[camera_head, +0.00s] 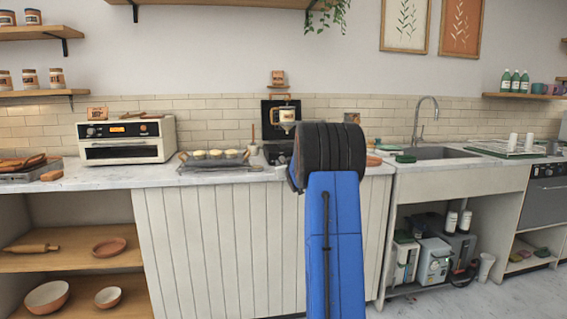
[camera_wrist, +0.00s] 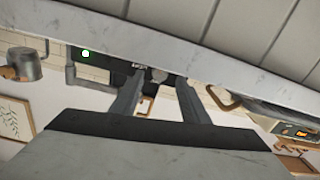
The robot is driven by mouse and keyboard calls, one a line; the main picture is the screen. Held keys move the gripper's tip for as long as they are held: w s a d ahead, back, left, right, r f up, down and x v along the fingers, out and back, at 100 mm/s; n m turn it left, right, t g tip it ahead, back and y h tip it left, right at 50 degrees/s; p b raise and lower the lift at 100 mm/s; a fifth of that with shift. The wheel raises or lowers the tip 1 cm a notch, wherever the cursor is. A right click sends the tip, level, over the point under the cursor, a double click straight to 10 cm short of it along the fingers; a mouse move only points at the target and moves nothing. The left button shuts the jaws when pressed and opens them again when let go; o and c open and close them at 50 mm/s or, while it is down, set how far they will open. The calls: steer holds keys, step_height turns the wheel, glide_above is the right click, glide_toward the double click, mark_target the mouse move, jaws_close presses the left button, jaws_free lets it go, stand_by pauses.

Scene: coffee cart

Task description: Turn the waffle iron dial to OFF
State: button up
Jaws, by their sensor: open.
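The waffle iron (camera_head: 273,155) is a dark appliance on the counter just left of my arm. Its front shows upside down in the wrist view as a black face (camera_wrist: 108,76) with a lit green light (camera_wrist: 85,53). A small grey round knob, apparently the dial (camera_wrist: 158,75), shows between my fingertips, with a small pale marking beside it. My gripper (camera_wrist: 160,80) is open, with one finger on each side of the dial. I cannot tell whether the fingers touch it. My arm hides the gripper in the head view.
The counter edge (camera_wrist: 150,32) runs close to my fingers in the wrist view. A tray with pale round items (camera_head: 215,162) and a toaster oven (camera_head: 126,140) stand to the left. The sink (camera_head: 437,153) is to the right. A metal pot (camera_wrist: 22,65) shows in the wrist view.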

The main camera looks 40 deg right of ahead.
mark_target(283, 160)
steer(key=shift+x, duration=1.6)
steer(key=shift+c, duration=0.6)
jaws_close()
